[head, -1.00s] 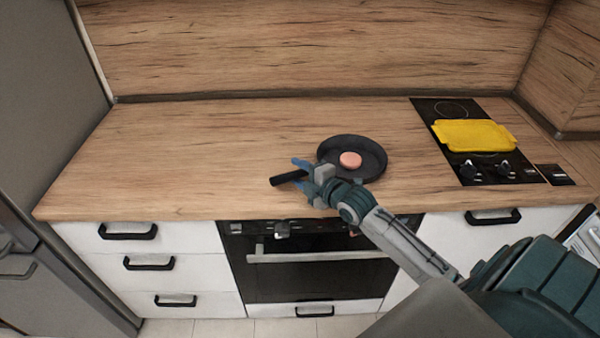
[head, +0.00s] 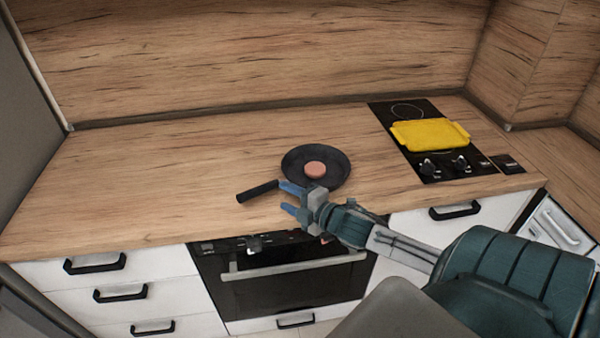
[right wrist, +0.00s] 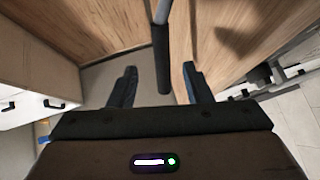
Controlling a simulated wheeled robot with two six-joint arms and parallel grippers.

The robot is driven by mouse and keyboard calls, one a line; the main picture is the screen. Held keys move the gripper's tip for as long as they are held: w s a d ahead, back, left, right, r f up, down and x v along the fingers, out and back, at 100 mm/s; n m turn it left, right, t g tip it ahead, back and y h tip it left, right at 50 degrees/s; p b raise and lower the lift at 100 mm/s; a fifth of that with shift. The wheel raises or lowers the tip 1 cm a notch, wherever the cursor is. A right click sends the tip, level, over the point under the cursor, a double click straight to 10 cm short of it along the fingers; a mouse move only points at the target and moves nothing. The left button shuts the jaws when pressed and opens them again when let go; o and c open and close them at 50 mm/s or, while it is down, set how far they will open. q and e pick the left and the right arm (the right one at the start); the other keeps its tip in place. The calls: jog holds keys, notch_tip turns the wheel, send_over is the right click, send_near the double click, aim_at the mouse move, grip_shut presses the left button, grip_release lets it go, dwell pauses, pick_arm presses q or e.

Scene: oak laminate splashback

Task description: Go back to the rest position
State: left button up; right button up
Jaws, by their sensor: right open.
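My right gripper (head: 287,199) is open and empty near the counter's front edge, just right of the handle of a dark frying pan (head: 293,178). The gap between its fingers faces left, and the black handle's inner end is close to the upper finger; whether they touch I cannot tell. The pan lies flat on the wooden counter, with a round pinkish patty (head: 315,169) in it. In the right wrist view, the two fingers (right wrist: 160,87) stand wide apart with a dark rod visible between them; I cannot tell what it is. My left gripper is not in view.
A yellow tray (head: 430,134) sits on the black hob (head: 445,169) at the right. The wooden counter (head: 150,170) is clear to the left. An oven with a bar handle (head: 295,264) and white drawers (head: 150,265) are below the front edge.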

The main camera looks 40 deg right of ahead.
jog(key=shift+p+v, duration=0.95)
jog(key=shift+v, duration=0.85)
